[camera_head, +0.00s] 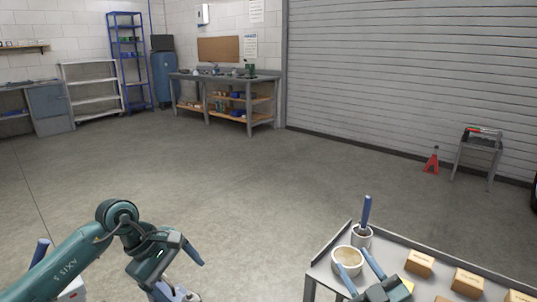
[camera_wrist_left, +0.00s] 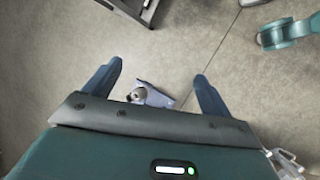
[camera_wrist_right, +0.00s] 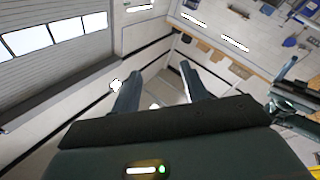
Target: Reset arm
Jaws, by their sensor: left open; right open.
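My left arm reaches in from the left in the head view, bent at the elbow. Its gripper (camera_head: 192,276) hangs over bare floor, away from the cart. In the left wrist view the left gripper (camera_wrist_left: 158,78) has its blue fingers wide apart with only floor between their tips.
A stool (camera_head: 481,144) and red jack stand (camera_head: 431,161) are by the shutter. The middle floor is clear.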

